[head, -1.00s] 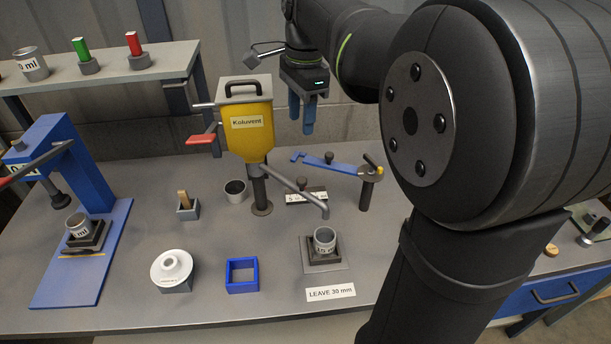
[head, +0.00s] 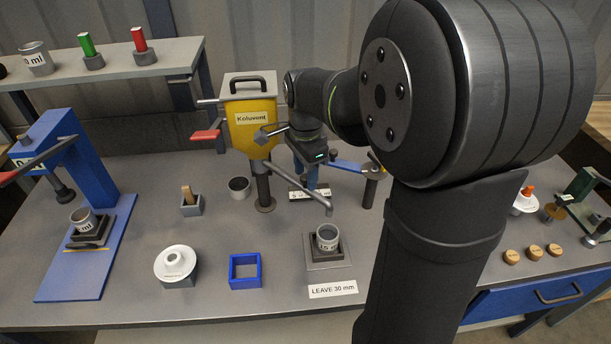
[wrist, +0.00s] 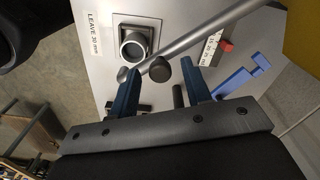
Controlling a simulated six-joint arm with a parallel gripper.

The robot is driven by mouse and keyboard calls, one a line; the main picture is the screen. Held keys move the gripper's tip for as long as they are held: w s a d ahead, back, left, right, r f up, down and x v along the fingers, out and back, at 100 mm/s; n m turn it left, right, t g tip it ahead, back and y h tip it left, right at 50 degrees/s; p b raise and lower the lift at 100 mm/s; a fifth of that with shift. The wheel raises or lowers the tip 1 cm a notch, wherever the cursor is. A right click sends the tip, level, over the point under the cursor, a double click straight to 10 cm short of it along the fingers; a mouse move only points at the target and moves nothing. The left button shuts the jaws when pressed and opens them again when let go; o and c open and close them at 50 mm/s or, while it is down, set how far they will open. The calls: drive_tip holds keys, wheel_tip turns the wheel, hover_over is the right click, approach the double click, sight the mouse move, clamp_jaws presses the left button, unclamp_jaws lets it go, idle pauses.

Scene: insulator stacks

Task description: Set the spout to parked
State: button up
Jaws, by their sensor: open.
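The spout (head: 300,192) is a grey pipe sloping from the foot of the yellow Koluvent hopper (head: 255,128) down to the right, its end beside and above a small grey cup (head: 327,238). In the wrist view the spout (wrist: 185,48) runs diagonally, with a dark round knob (wrist: 160,69) on or near it. My gripper (head: 307,180) is behind the spout in the head view, its blue fingers pointing down. In the wrist view my gripper (wrist: 160,70) is open, with the knob appearing between its fingertips. Whether the fingers touch it cannot be told.
A blue lever (head: 350,167) on a post (head: 370,192) stands close to the right. A scale plate (head: 309,194) lies below. The cup sits on a dark block by the "LEAVE 30 mm" label (head: 333,289). A blue square frame (head: 245,270) and blue press (head: 75,165) are left.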

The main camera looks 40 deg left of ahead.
drive_tip(key=shift+f, duration=0.75)
clamp_jaws()
drive_tip(key=s+a+m, duration=0.2)
drive_tip(key=s+m, duration=0.4)
drive_tip(key=s, duration=0.2)
drive_tip(key=shift+s+a, duration=0.15)
drive_tip(key=shift+a, duration=0.25)
unclamp_jaws()
